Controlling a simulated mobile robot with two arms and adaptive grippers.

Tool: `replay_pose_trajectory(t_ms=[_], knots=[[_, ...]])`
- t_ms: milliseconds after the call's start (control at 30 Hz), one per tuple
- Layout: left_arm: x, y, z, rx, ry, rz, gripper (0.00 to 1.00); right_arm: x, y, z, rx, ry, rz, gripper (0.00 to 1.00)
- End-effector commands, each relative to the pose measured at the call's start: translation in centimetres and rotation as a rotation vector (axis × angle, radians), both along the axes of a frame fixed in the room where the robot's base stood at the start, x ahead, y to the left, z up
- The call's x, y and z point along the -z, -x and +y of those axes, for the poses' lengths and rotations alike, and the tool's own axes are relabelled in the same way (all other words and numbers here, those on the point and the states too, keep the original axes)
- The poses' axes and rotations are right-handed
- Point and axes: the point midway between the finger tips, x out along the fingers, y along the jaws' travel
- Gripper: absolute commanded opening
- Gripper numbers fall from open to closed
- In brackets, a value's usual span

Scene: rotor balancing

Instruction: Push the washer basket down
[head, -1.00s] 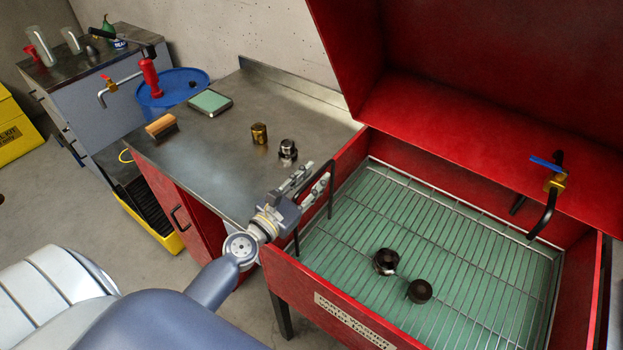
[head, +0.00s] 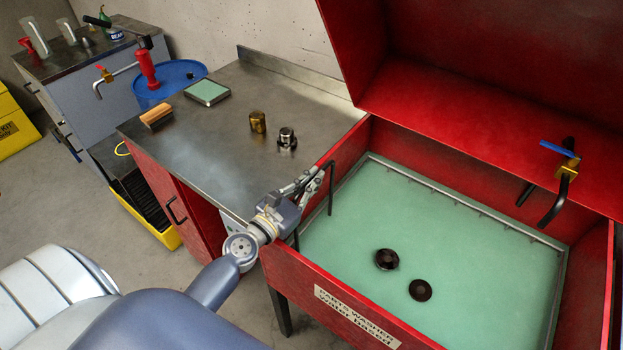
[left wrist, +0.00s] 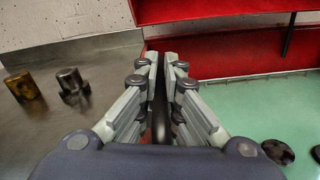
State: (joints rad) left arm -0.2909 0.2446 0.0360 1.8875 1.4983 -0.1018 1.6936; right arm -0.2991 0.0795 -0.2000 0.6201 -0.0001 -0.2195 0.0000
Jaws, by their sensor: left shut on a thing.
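The red parts washer (head: 350,312) stands open at the right of the head view, holding pale green fluid (head: 450,240). Only the rim (head: 470,203) of the basket shows; its wire floor is hidden under the fluid. Two dark round parts, one (head: 386,259) and another (head: 420,290), partly show above the surface. My left gripper (head: 312,182) is at the washer's left wall, shut on the basket's black handle (head: 331,190). In the left wrist view the handle (left wrist: 161,115) stands between the fingers. My right gripper is out of view.
The steel bench (head: 215,150) left of the washer carries a brass part (head: 258,122), a steel part (head: 287,138), a brush (head: 157,116) and a green-topped pad (head: 207,92). A blue-handled tap (head: 568,168) hangs over the tank. The red lid (head: 450,90) is raised.

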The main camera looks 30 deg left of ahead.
Motion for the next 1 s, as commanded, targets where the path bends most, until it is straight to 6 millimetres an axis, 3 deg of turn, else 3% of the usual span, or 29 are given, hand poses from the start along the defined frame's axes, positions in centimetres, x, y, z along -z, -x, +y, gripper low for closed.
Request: replay_pose_trajectory(t_ms=[167, 200, 267, 567, 733, 1000], knots=[[-0.6, -0.1, 0.0, 0.002, 0.000, -0.008, 0.00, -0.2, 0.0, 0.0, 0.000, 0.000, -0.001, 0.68], [-0.7, -0.1, 0.0, 0.001, 0.000, -0.009, 0.15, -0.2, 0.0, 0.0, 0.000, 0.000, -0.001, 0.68], [-0.7, -0.1, 0.0, 0.001, -0.001, -0.010, 0.26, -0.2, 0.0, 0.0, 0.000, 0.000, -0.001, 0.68], [-0.7, 0.7, 0.0, 0.002, 0.002, -0.010, 0.30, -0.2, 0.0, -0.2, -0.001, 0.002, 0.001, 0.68], [-0.5, 2.5, 0.3, 0.001, 0.003, -0.007, 0.30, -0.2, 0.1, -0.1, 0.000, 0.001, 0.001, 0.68], [-0.3, 8.4, 1.2, -0.003, 0.005, -0.001, 0.30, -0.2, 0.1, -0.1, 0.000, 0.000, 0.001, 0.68]])
